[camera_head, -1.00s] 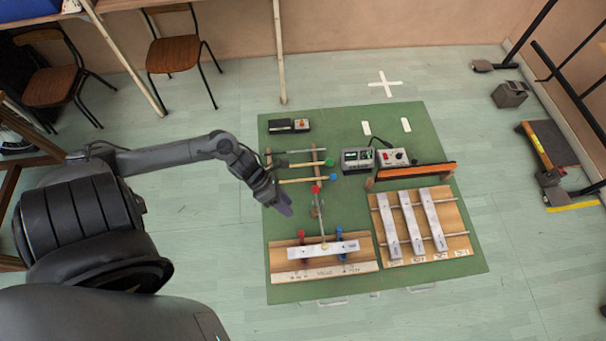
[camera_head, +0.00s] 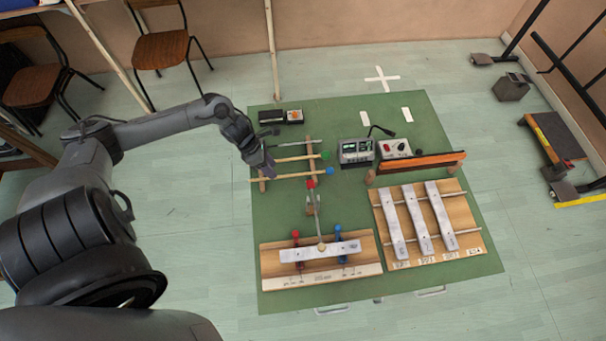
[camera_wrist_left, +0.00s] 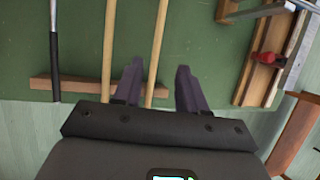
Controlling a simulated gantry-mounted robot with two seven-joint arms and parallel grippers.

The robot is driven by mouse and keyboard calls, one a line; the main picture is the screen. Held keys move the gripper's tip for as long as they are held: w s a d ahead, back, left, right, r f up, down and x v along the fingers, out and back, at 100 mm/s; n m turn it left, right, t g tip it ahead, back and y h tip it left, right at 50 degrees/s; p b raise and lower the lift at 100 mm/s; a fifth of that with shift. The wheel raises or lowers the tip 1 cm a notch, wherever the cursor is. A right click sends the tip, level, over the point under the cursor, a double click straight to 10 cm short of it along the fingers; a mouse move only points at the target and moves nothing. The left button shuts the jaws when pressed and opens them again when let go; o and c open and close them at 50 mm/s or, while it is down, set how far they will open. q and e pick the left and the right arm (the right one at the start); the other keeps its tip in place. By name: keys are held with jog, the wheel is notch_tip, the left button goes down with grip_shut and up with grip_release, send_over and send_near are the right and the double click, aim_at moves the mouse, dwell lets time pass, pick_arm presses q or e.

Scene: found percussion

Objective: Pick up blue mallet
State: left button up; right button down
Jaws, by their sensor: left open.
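The blue mallet lies on a wooden rack, its blue head (camera_head: 329,171) pointing right and its pale handle running left, partly behind my gripper. In the left wrist view its handle (camera_wrist_left: 158,40) runs between my fingers, with its head out of frame. My left gripper (camera_head: 271,169) is open above the handle's left part; the fingers (camera_wrist_left: 157,75) straddle the handle's line without gripping it. The green-headed mallet (camera_head: 325,155) lies parallel just behind; its handle (camera_wrist_left: 109,45) is left of the fingers in the wrist view. My right gripper is out of view.
A metal rod with a dark grip (camera_wrist_left: 54,60) lies beyond the green mallet. The rack bar (camera_wrist_left: 80,86) runs under the handles. A red-headed mallet (camera_head: 311,184) and metal bars on a wooden board (camera_head: 415,220) lie nearer.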

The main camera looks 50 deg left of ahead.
aim_at(291, 176)
pick_arm(q)
jog(key=shift+a+x, duration=0.15)
jog(key=shift+x, duration=1.2)
jog(key=shift+a+x, duration=0.15)
jog(key=shift+x, duration=1.2)
jog(key=shift+w, duration=0.1)
grip_shut()
